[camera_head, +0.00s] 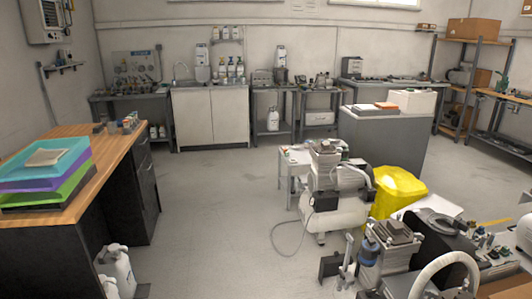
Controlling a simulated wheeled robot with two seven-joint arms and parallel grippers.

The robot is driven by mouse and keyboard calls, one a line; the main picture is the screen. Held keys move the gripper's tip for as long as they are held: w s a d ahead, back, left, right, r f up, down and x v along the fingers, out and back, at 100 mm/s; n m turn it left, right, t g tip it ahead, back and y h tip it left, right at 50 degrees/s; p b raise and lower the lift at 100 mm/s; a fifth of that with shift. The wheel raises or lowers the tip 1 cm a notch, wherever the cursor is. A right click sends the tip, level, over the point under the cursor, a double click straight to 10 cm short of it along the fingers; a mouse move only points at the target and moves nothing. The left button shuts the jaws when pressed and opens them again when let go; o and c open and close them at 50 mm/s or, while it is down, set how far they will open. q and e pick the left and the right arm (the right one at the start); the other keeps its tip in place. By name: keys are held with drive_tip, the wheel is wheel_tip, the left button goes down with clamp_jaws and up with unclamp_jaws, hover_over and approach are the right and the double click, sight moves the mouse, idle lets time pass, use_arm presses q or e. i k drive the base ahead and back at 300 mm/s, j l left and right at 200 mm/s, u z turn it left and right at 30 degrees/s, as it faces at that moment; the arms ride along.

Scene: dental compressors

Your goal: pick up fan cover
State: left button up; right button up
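I cannot single out a fan cover with certainty. A dark rounded part (440,222) lies at the right on the cluttered work area, and its details are too small to tell whether it is the cover. A white and grey dental compressor (335,205) stands on the floor right of centre. A second compressor-like unit with a grey finned top (393,236) is nearer, at the lower right. Neither of my grippers can be made out in this view.
A wooden-topped bench (108,157) with stacked coloured trays (45,172) stands at the left. A yellow bin (398,187) is behind the compressors. A grey cabinet (383,145) stands further back. White bottles (117,268) are at lower left. The middle floor (220,215) is clear except for a hose.

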sight(335, 268)
drive_tip(key=i+j, duration=0.1)
drive_tip(key=i, duration=1.25)
drive_tip(key=i+z, duration=0.45)
drive_tip(key=i+j+z, duration=0.25)
drive_tip(key=z, duration=0.2)
drive_tip(key=i+j+z, duration=0.65)
drive_tip(key=z, duration=0.25)
drive_tip(key=i+j+z, duration=0.2)
drive_tip(key=j+z, duration=0.25)
drive_tip(key=j, duration=0.15)
drive_tip(key=i+j+z, duration=0.1)
drive_tip(key=j+z, duration=0.4)
